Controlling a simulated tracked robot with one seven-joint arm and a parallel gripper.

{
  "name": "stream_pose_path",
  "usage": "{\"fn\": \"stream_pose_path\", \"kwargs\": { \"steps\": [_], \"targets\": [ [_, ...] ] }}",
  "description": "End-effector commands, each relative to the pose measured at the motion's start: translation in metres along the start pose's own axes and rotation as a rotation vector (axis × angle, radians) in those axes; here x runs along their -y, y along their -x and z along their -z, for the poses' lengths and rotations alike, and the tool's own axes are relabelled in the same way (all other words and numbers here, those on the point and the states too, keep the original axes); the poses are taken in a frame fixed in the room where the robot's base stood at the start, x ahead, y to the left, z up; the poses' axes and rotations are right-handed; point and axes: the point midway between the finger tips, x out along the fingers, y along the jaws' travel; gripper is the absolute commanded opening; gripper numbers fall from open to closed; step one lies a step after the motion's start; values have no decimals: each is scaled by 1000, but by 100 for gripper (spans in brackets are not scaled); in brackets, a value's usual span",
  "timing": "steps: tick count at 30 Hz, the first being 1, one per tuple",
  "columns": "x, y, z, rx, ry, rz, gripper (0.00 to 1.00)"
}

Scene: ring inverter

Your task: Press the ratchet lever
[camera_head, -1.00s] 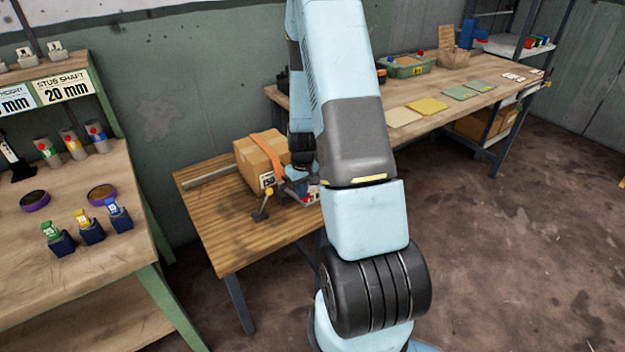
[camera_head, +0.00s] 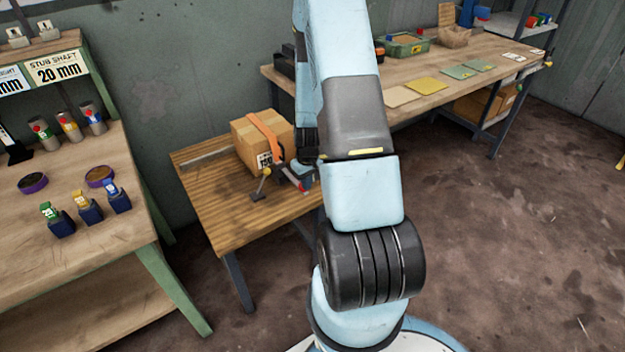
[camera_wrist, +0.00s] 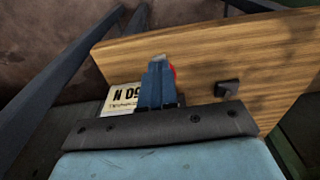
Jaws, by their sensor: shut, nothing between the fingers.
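A cardboard box (camera_head: 258,142) with an orange strap (camera_head: 268,136) over it stands on the small wooden table (camera_head: 205,200). A dark rod with a red end (camera_head: 300,184) sticks out beside the box in the head view; I cannot tell for sure whether it is the ratchet lever. In the wrist view my gripper (camera_wrist: 158,66) is shut and empty above the table. A red part (camera_wrist: 172,72) shows just behind its fingertips, partly hidden; contact cannot be told. In the head view my arm hides most of the gripper.
A small yellow-tipped stand (camera_head: 262,186) is on the table in front of the box. A bench with shafts and rings (camera_head: 85,215) is at left; a long workbench (camera_head: 440,95) is behind right.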

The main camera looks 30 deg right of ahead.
Motion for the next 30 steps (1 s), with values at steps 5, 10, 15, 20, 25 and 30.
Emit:
{"fn": "stream_pose_path", "kwargs": {
  "steps": [5, 10, 15, 20, 25, 30],
  "targets": [
    [2, -3, -6, 15, 1, 7, 0],
    [3, 7, -5, 13, 2, 6, 0],
    [1, 30, -1, 4, 0, 2, 0],
    [0, 52, -6, 1, -1, 0, 0],
    [0, 73, -18, -1, -2, -1, 0],
    [-1, 93, -29, -2, -2, -1, 0]
  ]
}}
